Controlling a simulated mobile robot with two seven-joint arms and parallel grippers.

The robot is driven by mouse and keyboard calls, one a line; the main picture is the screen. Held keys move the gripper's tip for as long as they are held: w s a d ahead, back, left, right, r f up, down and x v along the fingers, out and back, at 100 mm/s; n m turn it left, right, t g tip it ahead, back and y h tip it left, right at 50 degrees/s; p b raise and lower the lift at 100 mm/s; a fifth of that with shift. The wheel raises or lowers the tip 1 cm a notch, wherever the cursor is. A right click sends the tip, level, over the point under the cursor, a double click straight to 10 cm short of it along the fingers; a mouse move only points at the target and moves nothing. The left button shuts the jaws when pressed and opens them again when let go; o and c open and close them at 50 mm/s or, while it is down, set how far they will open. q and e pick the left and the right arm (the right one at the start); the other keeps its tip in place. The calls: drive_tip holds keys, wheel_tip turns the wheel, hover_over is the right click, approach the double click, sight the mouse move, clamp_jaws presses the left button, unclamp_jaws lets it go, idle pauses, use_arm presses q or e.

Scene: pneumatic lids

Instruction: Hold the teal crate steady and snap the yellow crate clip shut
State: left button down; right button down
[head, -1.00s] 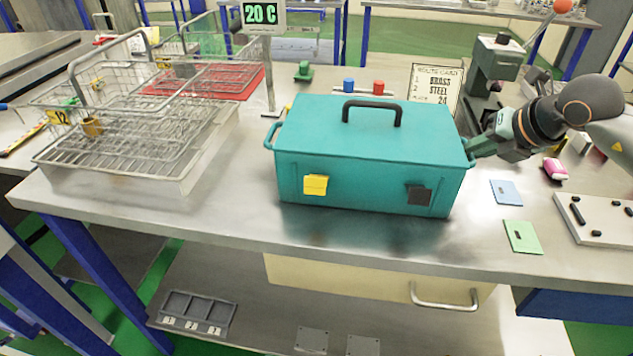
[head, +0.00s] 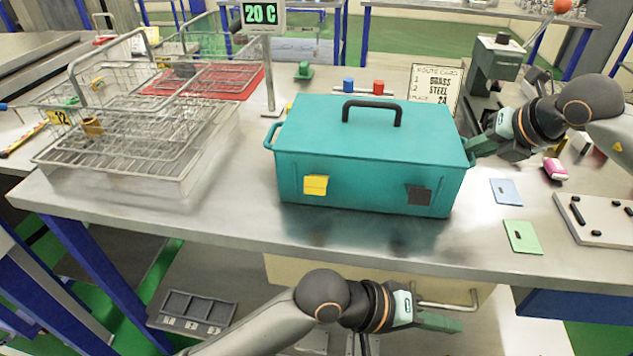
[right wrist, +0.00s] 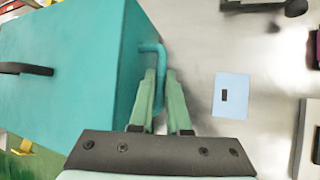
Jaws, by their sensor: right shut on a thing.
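The teal crate (head: 370,150) stands on the metal bench with its lid on and a black handle on top. The yellow crate clip (head: 315,185) is on the left of its front face. In the right wrist view the yellow clip (right wrist: 23,147) seems to stick out from that face. A dark clip (head: 419,195) is on the right of the front. My right gripper (head: 474,148) is shut on the crate's right side handle (right wrist: 160,60). My left gripper (head: 455,324) is in front of the bench, low and apart from the crate; its finger gap is hidden.
A wire basket (head: 130,150) stands left of the crate. Blue (head: 506,192) and green (head: 522,237) plates lie to the right, near a plate with black handles (head: 600,222). A drawer handle (head: 470,303) is behind my left gripper. The bench strip before the crate is clear.

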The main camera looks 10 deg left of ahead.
use_arm(q)
drive_tip(key=s+r+m+g+y, duration=0.1)
drive_tip(key=s+r+m+y, duration=0.1)
drive_tip(key=s+r+y, duration=0.5)
drive_tip(key=w+a+r+n+t+y, duration=0.2)
drive_tip(key=w+a+t+y, duration=0.1)
drive_tip(key=a, duration=0.4)
drive_tip(key=w+a+r+n+t+y, duration=0.2)
drive_tip(key=w+a+t+y, duration=0.15)
drive_tip(key=a, duration=0.35)
drive_tip(key=w+a+r+n+t+y, duration=0.2)
drive_tip(key=a+n+t+y, duration=0.1)
drive_tip(key=a, duration=0.4)
drive_tip(key=shift+w+d, duration=0.15)
drive_tip(key=shift+w, duration=3.85)
